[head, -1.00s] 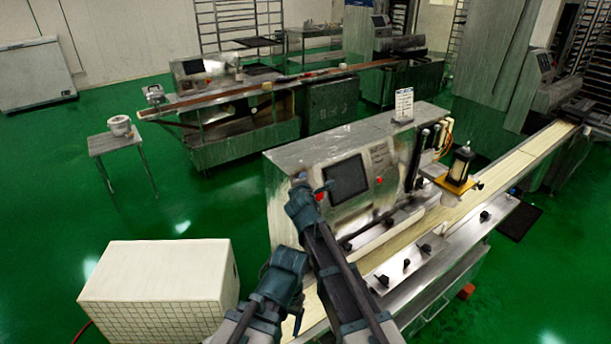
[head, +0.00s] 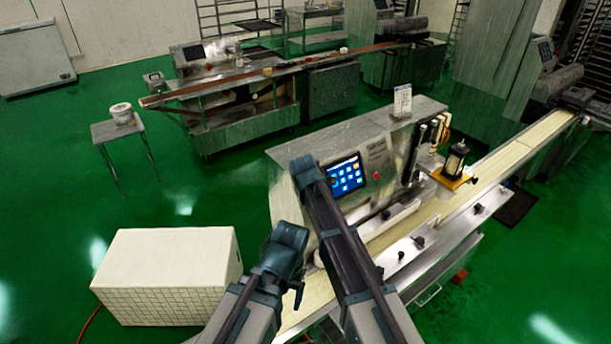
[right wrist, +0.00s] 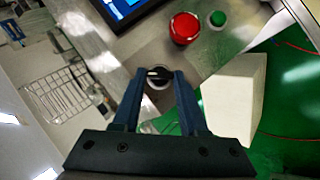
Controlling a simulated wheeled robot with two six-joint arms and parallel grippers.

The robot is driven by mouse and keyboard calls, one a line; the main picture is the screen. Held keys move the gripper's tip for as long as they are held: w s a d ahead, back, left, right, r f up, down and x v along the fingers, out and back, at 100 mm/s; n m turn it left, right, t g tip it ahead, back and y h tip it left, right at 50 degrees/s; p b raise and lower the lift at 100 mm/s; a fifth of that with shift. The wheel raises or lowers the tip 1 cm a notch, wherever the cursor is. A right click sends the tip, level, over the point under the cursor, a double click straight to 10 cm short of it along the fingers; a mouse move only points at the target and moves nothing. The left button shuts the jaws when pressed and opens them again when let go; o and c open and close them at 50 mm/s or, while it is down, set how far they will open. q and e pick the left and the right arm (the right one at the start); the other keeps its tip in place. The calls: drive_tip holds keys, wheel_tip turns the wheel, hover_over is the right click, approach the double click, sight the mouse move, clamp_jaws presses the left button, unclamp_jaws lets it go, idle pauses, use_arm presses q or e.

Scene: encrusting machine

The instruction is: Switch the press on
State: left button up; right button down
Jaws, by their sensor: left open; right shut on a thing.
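The press (head: 290,195) is a steel machine in the middle of the head view. Its touch screen (head: 347,176) is lit blue with several icons, and a corner of the screen shows in the right wrist view (right wrist: 122,5). My right gripper (right wrist: 160,80) is shut on a black rotary knob (right wrist: 157,72) with a pale mark; in the head view my arm hides this knob. A red button (right wrist: 184,28) and a green button (right wrist: 217,18) sit beside the knob. My left gripper (head: 297,290) is open and empty, low in front of the press.
A white box (head: 165,275) stands on the floor at left. A conveyor belt (head: 480,190) runs along the press's front, with several black knobs below it. A small table (head: 118,130) and a second machine line (head: 250,120) stand behind. Green floor between them is clear.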

drive_tip(key=shift+m, duration=0.3)
idle(0.4)
drive_tip(key=c, duration=0.7)
unclamp_jaws()
drive_tip(key=shift+r, duration=0.1)
drive_tip(key=p+v, duration=0.9)
drive_tip(key=v, duration=0.2)
drive_tip(key=shift+s+d+r, duration=0.15)
drive_tip(key=shift+s+r, duration=0.1)
drive_tip(key=shift+r, duration=0.1)
